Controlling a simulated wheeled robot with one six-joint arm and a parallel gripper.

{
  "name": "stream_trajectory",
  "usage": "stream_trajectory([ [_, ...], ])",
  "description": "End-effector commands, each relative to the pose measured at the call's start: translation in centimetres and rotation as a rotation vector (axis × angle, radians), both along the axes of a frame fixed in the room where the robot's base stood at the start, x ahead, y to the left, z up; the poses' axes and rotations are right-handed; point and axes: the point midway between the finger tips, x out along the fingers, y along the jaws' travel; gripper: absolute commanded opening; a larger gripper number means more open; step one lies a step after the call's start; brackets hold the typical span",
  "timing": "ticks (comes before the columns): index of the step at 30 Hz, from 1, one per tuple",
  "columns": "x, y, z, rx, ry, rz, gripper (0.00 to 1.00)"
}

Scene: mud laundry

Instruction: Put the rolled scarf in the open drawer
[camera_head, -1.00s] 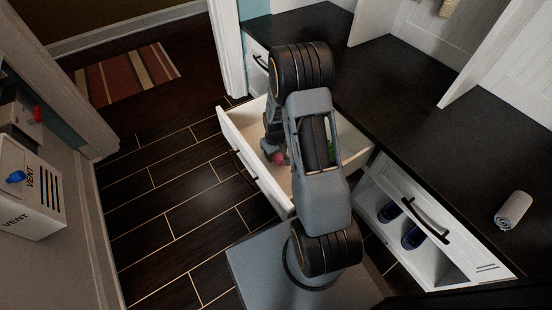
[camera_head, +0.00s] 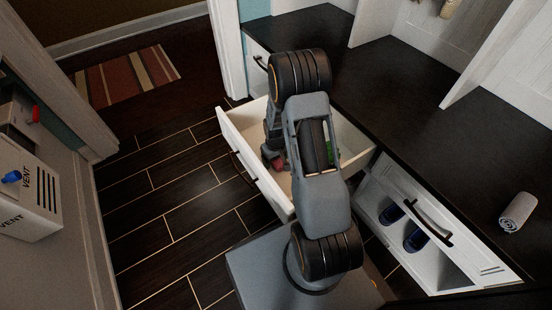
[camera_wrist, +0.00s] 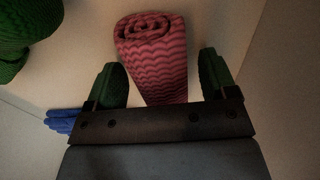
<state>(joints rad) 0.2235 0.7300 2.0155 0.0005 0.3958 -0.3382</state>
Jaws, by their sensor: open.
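The rolled scarf, a pink-red roll with a wavy pattern (camera_wrist: 157,58), is inside the open white drawer (camera_head: 236,138). Its spiral end shows in the wrist view. In the head view a small part of the scarf (camera_head: 277,165) shows below my gripper. My gripper (camera_wrist: 160,80) is open inside the drawer, with one green-padded finger on each side of the scarf and visible gaps beside it. The scarf's near end is hidden behind the gripper body. My arm hides much of the drawer in the head view.
A dark green bundle (camera_wrist: 28,32) and a blue item (camera_wrist: 63,121) lie near my gripper in the drawer. A grey roll (camera_head: 518,211) lies on the dark countertop (camera_head: 430,140). A lower compartment holds blue slippers (camera_head: 414,239).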

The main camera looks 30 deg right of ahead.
Motion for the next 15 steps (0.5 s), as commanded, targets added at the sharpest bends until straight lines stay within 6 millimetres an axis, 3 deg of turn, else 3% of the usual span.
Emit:
stream_trajectory([
  [7,0.0,0.0,1.4,-0.001,-0.002,0.0,0.78],
  [15,0.0,0.0,6.7,-0.001,-0.003,0.0,0.78],
])
